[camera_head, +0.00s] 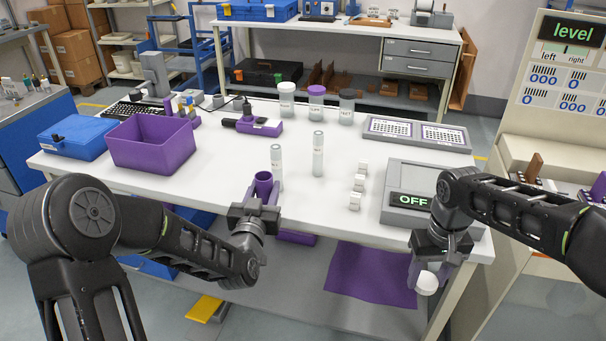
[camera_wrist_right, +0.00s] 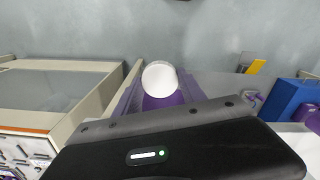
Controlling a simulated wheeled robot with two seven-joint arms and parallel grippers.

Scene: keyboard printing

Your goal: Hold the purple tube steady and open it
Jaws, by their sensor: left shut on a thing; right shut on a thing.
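The purple tube (camera_head: 263,186) stands upright at the table's front edge, and its top looks open and dark inside. My left gripper (camera_head: 258,207) is shut on its lower part, which the jaws hide. My right gripper (camera_head: 430,268) is apart from the tube, out past the front right of the table. It is shut on a white round cap-like piece (camera_head: 427,283). That piece also shows in the right wrist view (camera_wrist_right: 160,78), with purple just below it.
Two clear tubes (camera_head: 318,155) stand behind the purple tube, with several small white cubes (camera_head: 359,183) to their right. A grey box reading OFF (camera_head: 420,170) is at the table's right. A purple bin (camera_head: 150,150) is at the left. A purple sheet (camera_head: 370,275) lies below.

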